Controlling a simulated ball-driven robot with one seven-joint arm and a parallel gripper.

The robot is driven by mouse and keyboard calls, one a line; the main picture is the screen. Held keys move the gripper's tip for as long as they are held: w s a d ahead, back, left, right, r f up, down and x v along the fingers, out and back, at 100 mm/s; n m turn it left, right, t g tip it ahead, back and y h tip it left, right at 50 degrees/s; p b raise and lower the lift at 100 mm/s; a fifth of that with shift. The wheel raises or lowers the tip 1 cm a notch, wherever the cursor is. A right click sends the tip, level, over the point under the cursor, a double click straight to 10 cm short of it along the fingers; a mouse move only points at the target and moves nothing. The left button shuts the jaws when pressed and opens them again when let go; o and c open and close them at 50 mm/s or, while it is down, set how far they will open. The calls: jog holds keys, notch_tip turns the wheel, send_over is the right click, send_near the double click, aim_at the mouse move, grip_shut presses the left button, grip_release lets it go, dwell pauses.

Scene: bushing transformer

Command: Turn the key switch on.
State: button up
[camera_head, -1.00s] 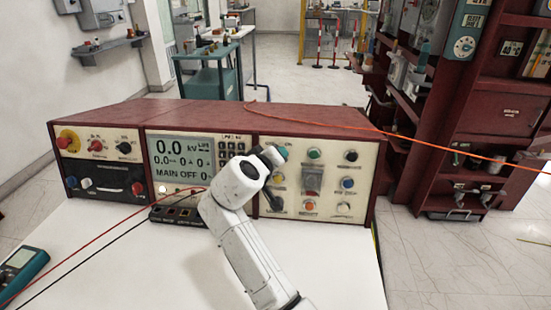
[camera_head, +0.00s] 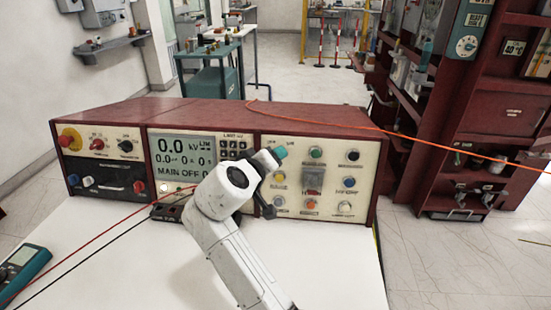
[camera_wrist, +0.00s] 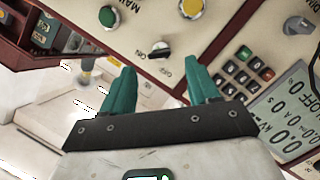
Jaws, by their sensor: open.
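The key switch (camera_wrist: 160,48) is a small dark knob on the cream panel in the wrist view, with ON and OFF labels beside it. It lies ahead of the gap between my teal fingertips. My gripper (camera_wrist: 162,72) is open and empty, and the fingers look apart from the switch. In the head view, my gripper (camera_head: 272,158) is in front of the upper left part of the right-hand control panel (camera_head: 330,182) and hides the key switch there.
A green button (camera_wrist: 109,17) and a yellow button (camera_wrist: 190,8) sit near the switch. The keypad (camera_wrist: 240,72) and display (camera_head: 183,158) are beside it. Test leads (camera_head: 125,212) cross the white desk (camera_head: 120,265) near a multimeter (camera_head: 22,268).

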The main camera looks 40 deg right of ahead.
jog(key=v, duration=0.5)
jog(key=shift+s+a+r, duration=0.1)
jog(key=shift+s+a, duration=0.1)
jog(key=shift+a, duration=0.15)
